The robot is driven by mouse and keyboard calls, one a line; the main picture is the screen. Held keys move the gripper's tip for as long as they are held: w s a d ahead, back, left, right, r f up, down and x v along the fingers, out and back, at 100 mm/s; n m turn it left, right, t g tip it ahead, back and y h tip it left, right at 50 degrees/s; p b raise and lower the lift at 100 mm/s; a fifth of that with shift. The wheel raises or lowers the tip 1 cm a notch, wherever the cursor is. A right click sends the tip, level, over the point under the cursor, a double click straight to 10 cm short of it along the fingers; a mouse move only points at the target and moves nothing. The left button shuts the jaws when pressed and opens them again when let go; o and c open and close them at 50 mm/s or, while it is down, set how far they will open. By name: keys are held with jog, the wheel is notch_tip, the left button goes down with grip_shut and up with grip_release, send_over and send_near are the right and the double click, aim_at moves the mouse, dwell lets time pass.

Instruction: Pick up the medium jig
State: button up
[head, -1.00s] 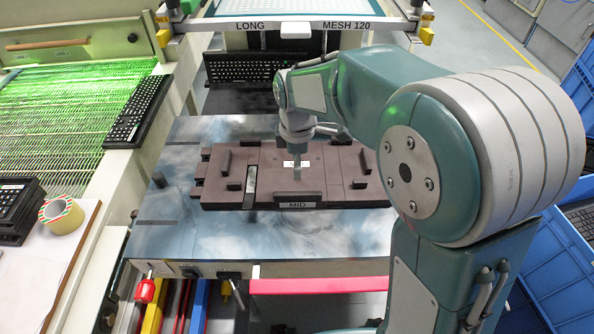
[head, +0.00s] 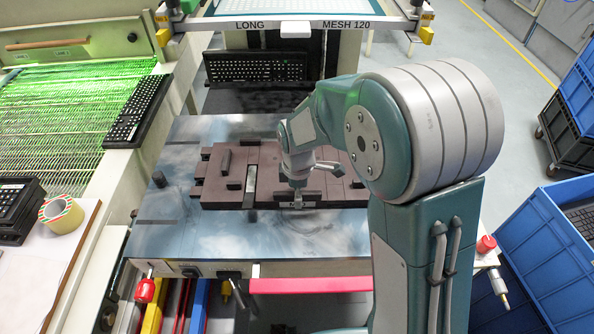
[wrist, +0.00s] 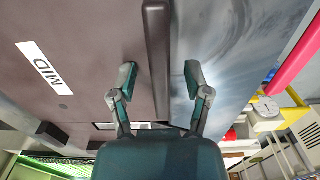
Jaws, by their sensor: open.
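The medium jig (head: 270,172) is a flat brown plate with raised bars, lying on the blue-grey table. Part of it is hidden behind my arm. My gripper (head: 298,199) is over its front edge, in front of most of the front label. In the wrist view, my gripper (wrist: 159,80) is open and empty, with a finger on each side of a dark raised bar (wrist: 156,45). I cannot tell how far the fingers reach down beside it. A white MID label (wrist: 45,68) shows on the jig's brown surface (wrist: 95,35).
A lit green conveyor (head: 60,110) is at left, and blue crates (head: 530,240) are at right.

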grip_shut()
jog(key=shift+w+r, duration=0.1)
